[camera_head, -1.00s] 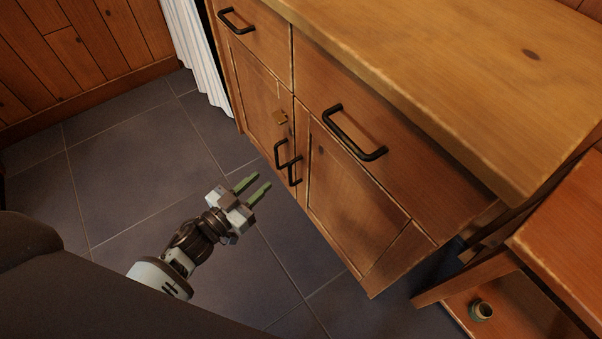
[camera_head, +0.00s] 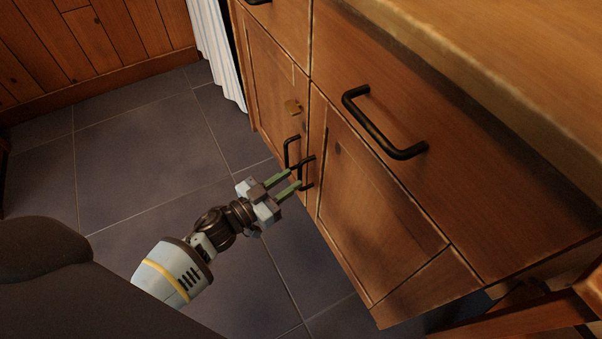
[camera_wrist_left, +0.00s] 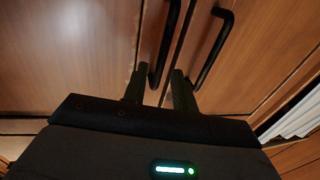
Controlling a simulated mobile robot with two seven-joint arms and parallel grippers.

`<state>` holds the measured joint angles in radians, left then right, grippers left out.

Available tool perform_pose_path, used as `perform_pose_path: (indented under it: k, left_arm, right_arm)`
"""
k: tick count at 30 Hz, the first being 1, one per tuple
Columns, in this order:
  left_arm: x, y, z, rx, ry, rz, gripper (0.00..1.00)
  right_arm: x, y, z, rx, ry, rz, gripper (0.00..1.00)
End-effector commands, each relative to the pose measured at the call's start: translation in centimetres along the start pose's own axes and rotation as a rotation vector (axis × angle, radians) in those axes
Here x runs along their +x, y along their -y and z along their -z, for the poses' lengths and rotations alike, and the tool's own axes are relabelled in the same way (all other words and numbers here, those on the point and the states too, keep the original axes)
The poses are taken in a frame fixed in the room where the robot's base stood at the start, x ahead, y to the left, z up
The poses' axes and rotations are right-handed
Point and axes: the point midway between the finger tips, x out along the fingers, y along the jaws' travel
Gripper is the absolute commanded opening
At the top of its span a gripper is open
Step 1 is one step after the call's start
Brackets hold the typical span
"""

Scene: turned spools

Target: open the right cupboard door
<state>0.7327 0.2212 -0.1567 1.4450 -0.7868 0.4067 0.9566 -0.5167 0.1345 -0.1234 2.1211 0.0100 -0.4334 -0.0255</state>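The right cupboard door (camera_head: 370,210) is a wooden panel and is shut. Its black bar handle (camera_head: 307,159) stands near its left edge. In the left wrist view, the picture is turned over, so this door (camera_wrist_left: 70,50) is on the left with its handle (camera_wrist_left: 167,45). My left gripper (camera_head: 296,178) is open, its green fingers pointing at this handle. In the left wrist view, the handle's lower end shows between the two fingertips (camera_wrist_left: 159,72). I cannot tell how deep it sits between them. My right gripper is not in view.
The left cupboard door (camera_head: 270,90) is shut, with its own black handle (camera_head: 288,150) close beside. A drawer with a black handle (camera_head: 385,130) is above the right door. A white curtain (camera_head: 215,50) hangs at the far side. The tiled floor (camera_head: 140,150) is clear.

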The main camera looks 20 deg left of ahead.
Motion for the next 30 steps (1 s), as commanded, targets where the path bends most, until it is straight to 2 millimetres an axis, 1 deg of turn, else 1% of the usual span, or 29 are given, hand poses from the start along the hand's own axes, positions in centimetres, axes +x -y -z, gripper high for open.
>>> perform_pose_path:
  k: [1,3,9,13,20,26,27,30]
  left_arm:
    - [0.9,0.0,-0.2,0.0,-0.002,0.0,0.28]
    - [1.9,-0.1,-0.1,0.0,-0.002,-0.001,0.28]
    - [3.8,0.0,-0.1,-0.001,-0.001,0.0,0.28]
    - [4.2,0.0,-0.1,-0.001,0.0,0.0,0.28]
    - [4.2,-0.1,0.0,-0.001,0.0,0.0,0.28]
    - [4.2,-0.1,0.0,-0.001,0.0,0.0,0.01]
    - [4.2,-0.1,0.0,-0.001,0.0,0.0,0.0]
    - [4.2,-0.1,0.0,-0.001,0.0,0.0,0.0]
  right_arm:
    - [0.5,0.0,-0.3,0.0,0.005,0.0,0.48]
    - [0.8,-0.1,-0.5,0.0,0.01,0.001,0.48]
    - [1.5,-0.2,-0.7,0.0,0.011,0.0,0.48]
    - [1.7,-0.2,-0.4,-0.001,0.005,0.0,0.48]
    - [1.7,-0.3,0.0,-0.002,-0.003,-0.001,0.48]
    - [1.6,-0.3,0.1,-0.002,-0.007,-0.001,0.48]
    - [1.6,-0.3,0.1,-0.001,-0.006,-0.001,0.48]
    - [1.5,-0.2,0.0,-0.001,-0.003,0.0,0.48]
